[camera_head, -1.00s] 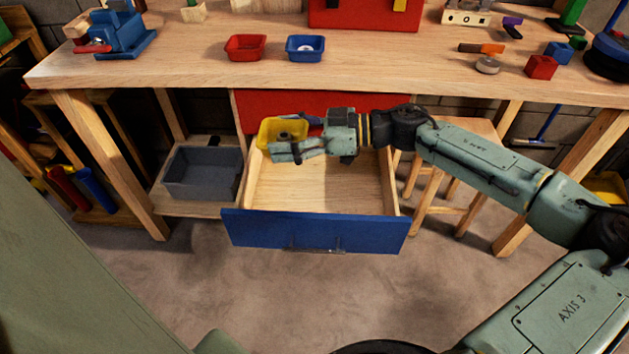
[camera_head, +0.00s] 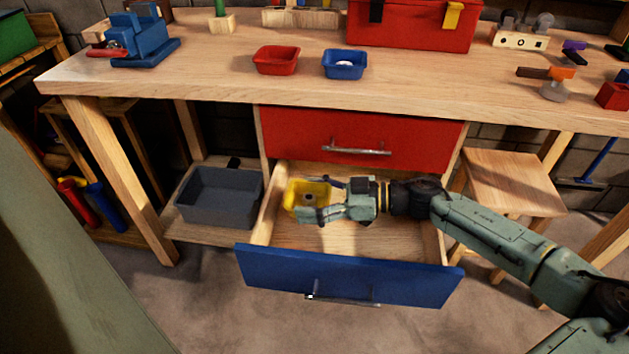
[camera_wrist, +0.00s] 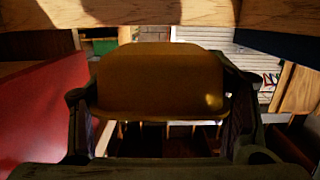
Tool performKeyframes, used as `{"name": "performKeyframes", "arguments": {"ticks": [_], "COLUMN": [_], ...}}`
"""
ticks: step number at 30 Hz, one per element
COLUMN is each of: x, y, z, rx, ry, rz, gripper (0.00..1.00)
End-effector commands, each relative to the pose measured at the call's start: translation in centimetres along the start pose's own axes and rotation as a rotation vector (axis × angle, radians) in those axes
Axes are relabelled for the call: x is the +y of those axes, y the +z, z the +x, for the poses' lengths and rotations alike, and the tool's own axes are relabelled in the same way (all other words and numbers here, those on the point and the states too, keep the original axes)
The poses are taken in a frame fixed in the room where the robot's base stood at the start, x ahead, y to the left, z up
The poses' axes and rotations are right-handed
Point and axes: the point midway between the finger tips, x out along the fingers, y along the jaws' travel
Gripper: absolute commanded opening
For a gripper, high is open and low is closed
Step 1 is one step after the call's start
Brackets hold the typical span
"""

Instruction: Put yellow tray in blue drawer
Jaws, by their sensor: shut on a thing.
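The yellow tray (camera_head: 297,190) is inside or just over the left back part of the open blue drawer (camera_head: 345,276). My gripper (camera_head: 325,201) is shut on the tray, reaching in from the right. In the wrist view the tray (camera_wrist: 160,80) fills the middle between both fingers. Whether the tray touches the drawer bottom cannot be told. The blue drawer is pulled out, with a pale wooden inside and a metal handle on its front. Part of the tray's right side is hidden by my gripper.
A closed red drawer (camera_head: 350,140) is right above the blue one. A grey bin (camera_head: 220,198) stands on a shelf to the left, and a stool (camera_head: 510,180) to the right. A red tray (camera_head: 277,60) and a blue tray (camera_head: 345,64) sit on the workbench (camera_head: 200,85).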

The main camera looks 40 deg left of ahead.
Motion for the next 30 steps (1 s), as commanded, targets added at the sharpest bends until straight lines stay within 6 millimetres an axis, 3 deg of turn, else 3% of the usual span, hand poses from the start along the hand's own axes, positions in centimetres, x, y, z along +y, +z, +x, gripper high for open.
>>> {"name": "performKeyframes", "arguments": {"ticks": [10, 30], "x": [0.0, 0.0], "y": [3.8, 5.2], "z": [0.6, 0.8], "rx": [0.0, 0.0], "ry": [0.001, 0.0], "rz": [0.002, 0.0], "gripper": [0.43, 0.43]}}
